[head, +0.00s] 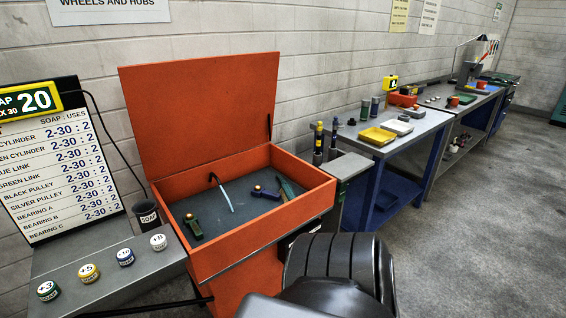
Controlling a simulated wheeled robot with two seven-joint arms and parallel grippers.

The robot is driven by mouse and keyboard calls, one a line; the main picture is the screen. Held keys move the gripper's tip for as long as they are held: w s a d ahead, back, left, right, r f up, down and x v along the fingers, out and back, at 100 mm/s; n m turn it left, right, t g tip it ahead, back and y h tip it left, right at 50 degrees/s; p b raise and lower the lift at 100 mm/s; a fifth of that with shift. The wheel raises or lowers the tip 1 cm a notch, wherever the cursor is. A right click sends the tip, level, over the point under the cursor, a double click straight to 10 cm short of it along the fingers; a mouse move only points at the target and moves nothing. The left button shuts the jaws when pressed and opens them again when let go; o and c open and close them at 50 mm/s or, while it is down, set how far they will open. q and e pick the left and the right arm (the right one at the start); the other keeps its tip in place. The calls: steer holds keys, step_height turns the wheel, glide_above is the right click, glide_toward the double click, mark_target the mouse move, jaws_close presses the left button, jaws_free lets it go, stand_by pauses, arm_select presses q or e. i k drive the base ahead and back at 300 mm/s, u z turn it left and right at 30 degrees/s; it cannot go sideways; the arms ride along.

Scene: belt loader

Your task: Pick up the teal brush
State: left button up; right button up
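An orange toolbox (205,260) stands with its lid raised and several tools lying on its dark floor. A slim teal-green tool with a brownish edge (286,188), which looks like the teal brush, lies along the box's right side. Its bristles are too small to make out. A hooked tool with a pale blue handle (222,193) lies near the middle. A dark green tool (193,226) lies at the front left, and a dark blue tool with a yellowish end (265,192) lies left of the teal one. Neither of my grippers is in view.
My own dark arm or body part covers the bottom centre, close to the box's front right. A grey bench with several labelled round pucks (89,272) and a black soap cup (147,215) is at left. Benches line the wall at right; the floor (460,240) is clear.

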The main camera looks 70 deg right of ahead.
mark_target(288, 193)
steer(key=z, duration=0.65)
steer(key=i, duration=0.85)
steer(key=z, duration=0.8)
